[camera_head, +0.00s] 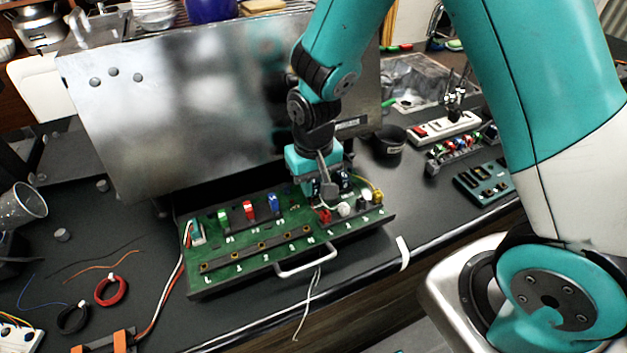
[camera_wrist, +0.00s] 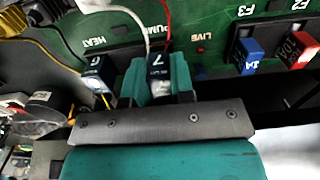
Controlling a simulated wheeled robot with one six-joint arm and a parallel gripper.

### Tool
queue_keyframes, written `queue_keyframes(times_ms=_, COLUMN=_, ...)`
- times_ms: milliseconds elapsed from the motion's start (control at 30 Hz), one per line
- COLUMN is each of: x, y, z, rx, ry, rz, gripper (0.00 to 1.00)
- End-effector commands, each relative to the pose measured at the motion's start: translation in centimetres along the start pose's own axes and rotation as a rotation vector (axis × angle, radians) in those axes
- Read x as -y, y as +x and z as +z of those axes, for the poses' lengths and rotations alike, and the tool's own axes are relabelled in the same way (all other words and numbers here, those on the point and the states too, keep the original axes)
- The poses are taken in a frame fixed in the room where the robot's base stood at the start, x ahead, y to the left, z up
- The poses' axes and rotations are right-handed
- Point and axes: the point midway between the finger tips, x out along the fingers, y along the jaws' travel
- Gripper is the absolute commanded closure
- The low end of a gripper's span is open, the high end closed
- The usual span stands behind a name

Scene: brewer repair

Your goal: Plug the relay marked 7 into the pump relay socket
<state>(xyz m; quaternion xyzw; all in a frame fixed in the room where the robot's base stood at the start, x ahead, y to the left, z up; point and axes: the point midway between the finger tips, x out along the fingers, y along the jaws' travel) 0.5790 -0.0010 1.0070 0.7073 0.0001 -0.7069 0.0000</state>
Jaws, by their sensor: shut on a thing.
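The dark blue relay marked 7 (camera_wrist: 156,66) is held between the teal fingers of my gripper (camera_wrist: 160,84) in the wrist view. It is over the green board (camera_wrist: 205,22) beside the printed PUMP label, where a white and a red wire run. The pump relay socket is hidden, and I cannot tell whether the relay is seated or just above it. In the head view my gripper (camera_head: 324,193) is down at the right part of the board (camera_head: 225,256), and hides the relay.
A relay marked 6 (camera_wrist: 97,68) stands close beside, near the HEAT label. A blue fuse (camera_wrist: 249,52) and a red fuse (camera_wrist: 297,50) stand on the other side. The metal panel (camera_head: 190,110) rises behind the board. A black cup (camera_head: 389,140) stands right of it.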

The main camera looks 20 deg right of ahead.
Motion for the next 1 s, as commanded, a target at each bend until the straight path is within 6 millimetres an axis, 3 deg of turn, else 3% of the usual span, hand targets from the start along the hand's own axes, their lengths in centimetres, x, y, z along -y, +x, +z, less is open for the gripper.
queue_keyframes(times_ms=1000, x=-0.01, y=0.68, z=0.02, rx=0.000, ry=0.000, rz=0.000, gripper=1.00)
